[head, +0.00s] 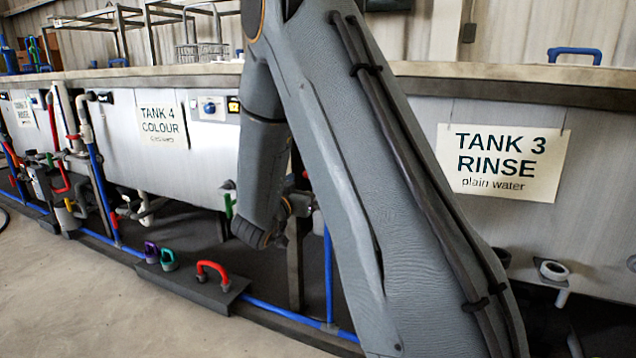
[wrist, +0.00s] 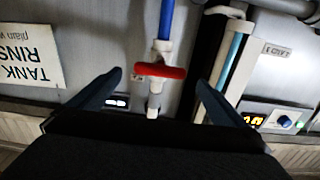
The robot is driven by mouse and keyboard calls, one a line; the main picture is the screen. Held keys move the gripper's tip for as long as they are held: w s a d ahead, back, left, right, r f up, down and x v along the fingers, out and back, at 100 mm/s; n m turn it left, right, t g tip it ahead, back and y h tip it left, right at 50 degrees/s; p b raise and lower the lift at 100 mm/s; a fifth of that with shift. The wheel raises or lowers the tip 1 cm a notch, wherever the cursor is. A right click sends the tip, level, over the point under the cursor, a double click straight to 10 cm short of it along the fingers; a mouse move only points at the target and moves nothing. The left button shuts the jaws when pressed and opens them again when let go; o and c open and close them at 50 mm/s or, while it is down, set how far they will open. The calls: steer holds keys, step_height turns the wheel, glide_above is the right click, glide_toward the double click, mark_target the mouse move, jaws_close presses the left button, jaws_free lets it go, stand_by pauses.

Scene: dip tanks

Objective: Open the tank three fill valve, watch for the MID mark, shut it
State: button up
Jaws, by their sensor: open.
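In the wrist view, which is upside down, a red valve handle (wrist: 160,71) sits on a blue and white pipe (wrist: 166,20), lying crosswise to it. My gripper (wrist: 160,80) is open, with one finger on each side of the handle and apart from it. The TANK 3 RINSE sign (wrist: 28,55) is at the left there, and the sign also shows in the head view (head: 503,162) at the right. A pale upright housing with a blue strip (wrist: 232,55), possibly a level gauge, stands right of the valve. I cannot read a level or MID mark. My arm hides the valve in the head view.
A small display (wrist: 117,101) and a control panel with an orange readout (wrist: 253,119) flank the valve. The TANK 4 COLOUR sign (head: 163,126) is at left. A floor block with a red handle (head: 213,272) stands below. Open floor lies at front left.

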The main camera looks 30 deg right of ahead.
steer(key=b+x, duration=0.1)
steer(key=x, duration=0.5)
steer(key=shift+w+d, duration=0.1)
steer(key=shift+d, duration=0.1)
steer(key=c, duration=1)
steer(key=shift+c, duration=0.2)
